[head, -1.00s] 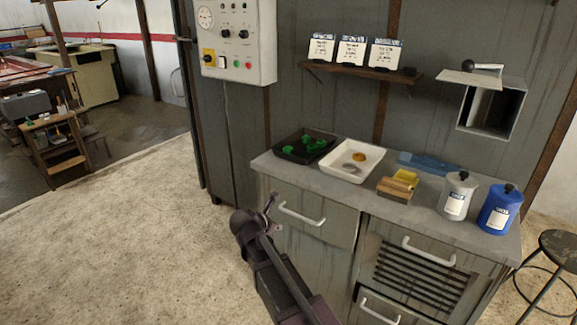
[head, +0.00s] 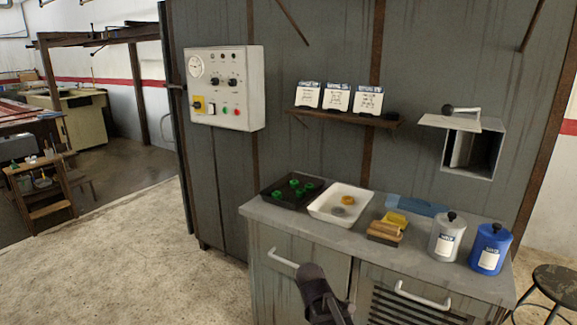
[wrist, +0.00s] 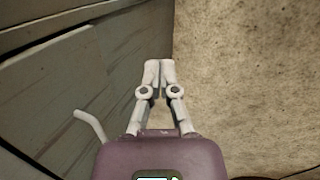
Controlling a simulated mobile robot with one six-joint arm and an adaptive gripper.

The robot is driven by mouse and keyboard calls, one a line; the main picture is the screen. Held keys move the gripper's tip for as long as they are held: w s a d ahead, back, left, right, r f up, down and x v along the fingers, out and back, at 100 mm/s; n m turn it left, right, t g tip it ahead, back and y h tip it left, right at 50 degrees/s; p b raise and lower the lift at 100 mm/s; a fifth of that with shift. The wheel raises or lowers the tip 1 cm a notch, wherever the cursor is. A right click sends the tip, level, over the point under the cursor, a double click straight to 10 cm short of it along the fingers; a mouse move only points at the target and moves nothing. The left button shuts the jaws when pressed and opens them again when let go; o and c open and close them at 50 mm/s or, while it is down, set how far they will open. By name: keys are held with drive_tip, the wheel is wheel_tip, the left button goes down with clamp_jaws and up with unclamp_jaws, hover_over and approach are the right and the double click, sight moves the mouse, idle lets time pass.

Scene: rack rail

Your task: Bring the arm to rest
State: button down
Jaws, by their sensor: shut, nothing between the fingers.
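My gripper (wrist: 159,64) shows in the wrist view with its two fingertips together, shut and empty. It points down past the grey cabinet front (wrist: 60,75) on the left, with the pale floor (wrist: 240,75) on the right. In the head view part of my arm (head: 322,296) stands at the bottom, in front of the workbench (head: 271,212). The fingers are not visible in the head view.
The bench carries a black tray (head: 271,194) with green pieces, a white tray (head: 318,207), a wooden block (head: 384,236), a grey canister (head: 446,238) and a blue canister (head: 489,250). Drawer handles (head: 283,258) stick out in front. The floor (head: 130,255) at left is open.

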drive_tip(key=s+d+f+m+g+y, duration=0.1)
drive_tip(key=s+d+m+g+y, duration=0.2)
drive_tip(key=s+d+m, duration=0.55)
wheel_tip(320, 180, up, 14)
drive_tip(key=a+m+p, duration=0.2)
drive_tip(key=m+p, duration=0.1)
drive_tip(key=p, duration=1.1)
drive_tip(key=shift+s+r+p, duration=0.25)
drive_tip(key=shift+p, duration=0.1)
drive_tip(key=shift+a, duration=0.1)
